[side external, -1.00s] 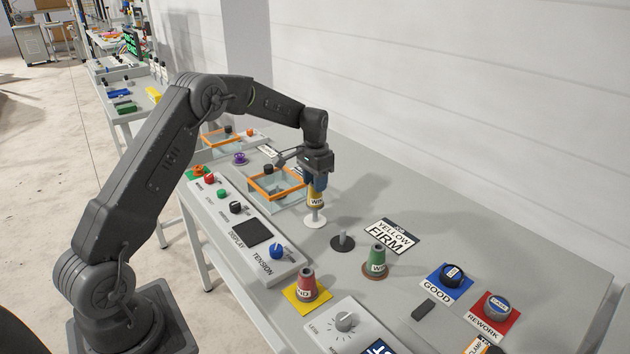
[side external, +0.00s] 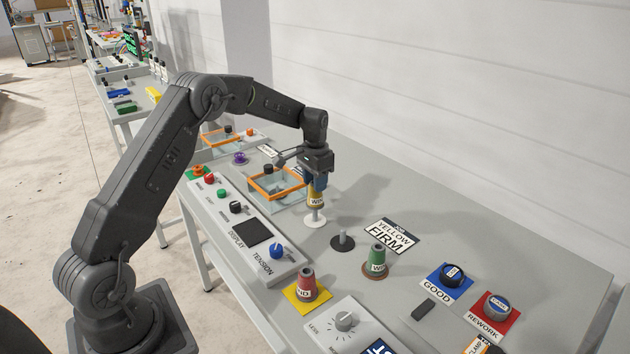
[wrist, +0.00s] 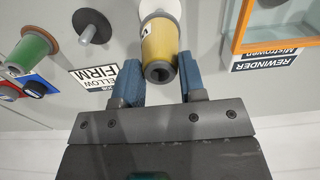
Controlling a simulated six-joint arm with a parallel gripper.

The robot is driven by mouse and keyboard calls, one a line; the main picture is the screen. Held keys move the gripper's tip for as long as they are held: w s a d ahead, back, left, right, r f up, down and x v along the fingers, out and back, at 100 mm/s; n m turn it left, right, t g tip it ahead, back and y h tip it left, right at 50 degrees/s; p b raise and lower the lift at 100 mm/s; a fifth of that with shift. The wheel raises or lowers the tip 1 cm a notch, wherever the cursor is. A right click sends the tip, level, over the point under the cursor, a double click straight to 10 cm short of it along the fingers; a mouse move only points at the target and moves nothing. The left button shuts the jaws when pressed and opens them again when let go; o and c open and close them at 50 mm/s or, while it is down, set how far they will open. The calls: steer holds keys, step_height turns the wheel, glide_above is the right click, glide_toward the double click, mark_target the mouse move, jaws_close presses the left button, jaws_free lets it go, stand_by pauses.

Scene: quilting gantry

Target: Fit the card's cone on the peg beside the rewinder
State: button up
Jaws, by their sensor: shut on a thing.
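The card (side external: 391,236) reads YELLOW FIRM and lies flat on the bench; it also shows in the wrist view (wrist: 98,80). My gripper (side external: 316,184) is shut on the yellow cone (side external: 316,201), its blue fingers on either side of it in the wrist view (wrist: 160,62). The cone is upright over a white stand with a round base (side external: 315,221); a short white stem shows below it. I cannot tell whether the cone rests on the stand. A bare grey peg (side external: 343,238) on a dark disc stands nearby, and shows in the wrist view (wrist: 90,22).
An orange-framed bin (side external: 277,184) is close behind my gripper, with a REWINDER label (wrist: 264,60) beside it. A green cone (side external: 377,260) and a red cone (side external: 306,284) stand nearer the front. The tension panel (side external: 243,227) runs along the left edge.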

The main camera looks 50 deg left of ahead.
mark_target(315, 197)
steer(key=shift+f, duration=2.7)
steer(key=o, duration=1.1)
step_height(315, 197, up, 14)
steer(key=shift+f, duration=0.1)
